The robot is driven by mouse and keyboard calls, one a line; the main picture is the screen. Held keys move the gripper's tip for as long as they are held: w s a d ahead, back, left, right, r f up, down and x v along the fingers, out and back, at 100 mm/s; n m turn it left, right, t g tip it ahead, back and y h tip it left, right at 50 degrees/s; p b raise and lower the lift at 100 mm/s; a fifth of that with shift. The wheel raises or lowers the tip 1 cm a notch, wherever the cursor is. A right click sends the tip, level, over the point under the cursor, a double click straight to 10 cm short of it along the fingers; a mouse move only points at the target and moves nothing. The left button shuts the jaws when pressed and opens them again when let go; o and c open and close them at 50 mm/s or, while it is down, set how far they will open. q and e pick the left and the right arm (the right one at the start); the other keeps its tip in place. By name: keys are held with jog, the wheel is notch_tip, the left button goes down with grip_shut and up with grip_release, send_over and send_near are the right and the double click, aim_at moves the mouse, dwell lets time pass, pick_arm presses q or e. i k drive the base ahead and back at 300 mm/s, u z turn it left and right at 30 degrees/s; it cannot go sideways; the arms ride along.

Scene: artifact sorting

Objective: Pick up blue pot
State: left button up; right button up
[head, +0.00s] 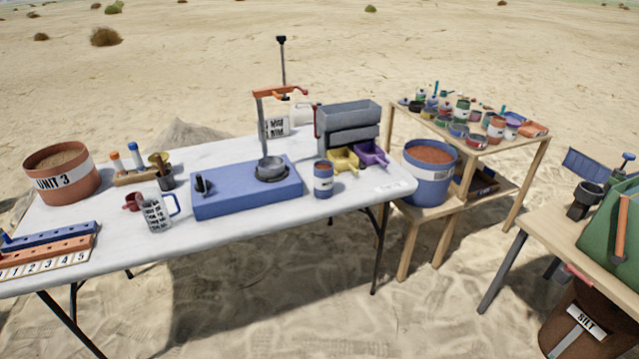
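I cannot tell which one is the task's pot. Neither of my grippers shows in the head view.
A blue box (240,197) with a press-like post stands left of the smaller pot. A mug (158,212), a Unit 3 tub (63,172) and a numbered rack (45,252) are farther left. A shelf (478,142) of small pots stands behind right. Sand lies between the tables.

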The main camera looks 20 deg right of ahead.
aim_at(322, 169)
jog(key=u, duration=0.25)
jog(key=i, duration=1.2)
jog(key=z, duration=0.2)
